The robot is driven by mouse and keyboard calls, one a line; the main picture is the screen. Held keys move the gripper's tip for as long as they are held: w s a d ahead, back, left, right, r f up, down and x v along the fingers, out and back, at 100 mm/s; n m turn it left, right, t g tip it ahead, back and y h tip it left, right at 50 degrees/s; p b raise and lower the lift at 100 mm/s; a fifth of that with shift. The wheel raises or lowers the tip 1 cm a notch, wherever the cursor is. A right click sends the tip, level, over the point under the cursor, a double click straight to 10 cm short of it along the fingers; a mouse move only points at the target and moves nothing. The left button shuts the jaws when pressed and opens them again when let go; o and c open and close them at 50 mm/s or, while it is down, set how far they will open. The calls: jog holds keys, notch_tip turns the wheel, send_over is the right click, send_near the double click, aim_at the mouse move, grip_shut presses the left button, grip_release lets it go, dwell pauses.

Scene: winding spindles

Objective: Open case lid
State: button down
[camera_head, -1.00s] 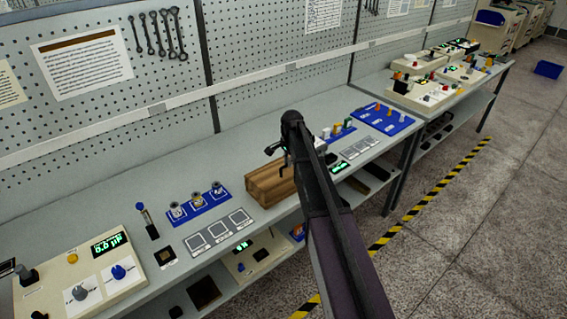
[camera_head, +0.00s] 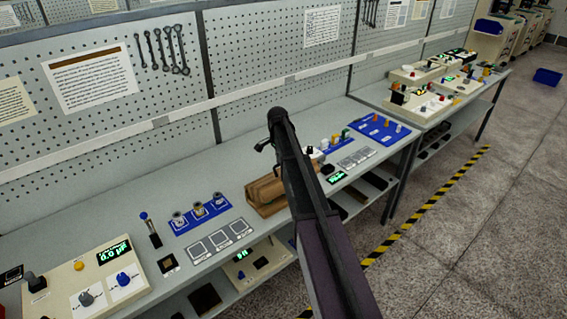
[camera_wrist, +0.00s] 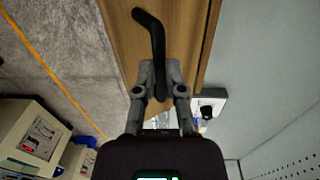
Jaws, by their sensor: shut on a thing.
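The wooden case (camera_head: 262,200) stands on the bench in the head view, partly hidden behind my arm. Its top looks uneven, with a lighter brown area showing; I cannot tell how far its lid is raised. In the wrist view the brown wooden panel (camera_wrist: 185,35) fills the upper middle. A bent black handle (camera_wrist: 152,30) lies across this panel, and its lower end runs between my fingers. My gripper (camera_wrist: 160,70) is shut on that handle, one finger on each side.
Left of the case are a grey three-square panel (camera_head: 220,239) and a blue tray (camera_head: 185,226) with metal parts. Another blue tray (camera_head: 378,127) and a small display (camera_head: 337,177) are to the right. The pegboard wall (camera_head: 270,60) rises behind the bench.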

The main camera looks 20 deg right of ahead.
jog(key=w+a+f+b, duration=0.1)
jog(key=w+a, duration=0.3)
jog(key=w, duration=0.7)
jog(key=shift+w+a+f+b, duration=0.15)
jog(key=shift+w+a+b, duration=0.15)
jog(key=shift+b, duration=0.15)
jog(key=shift+w, duration=0.15)
jog(key=c, duration=0.7)
grip_release()
jog(key=shift+w+a, duration=0.1)
jog(key=shift+w+f, duration=0.1)
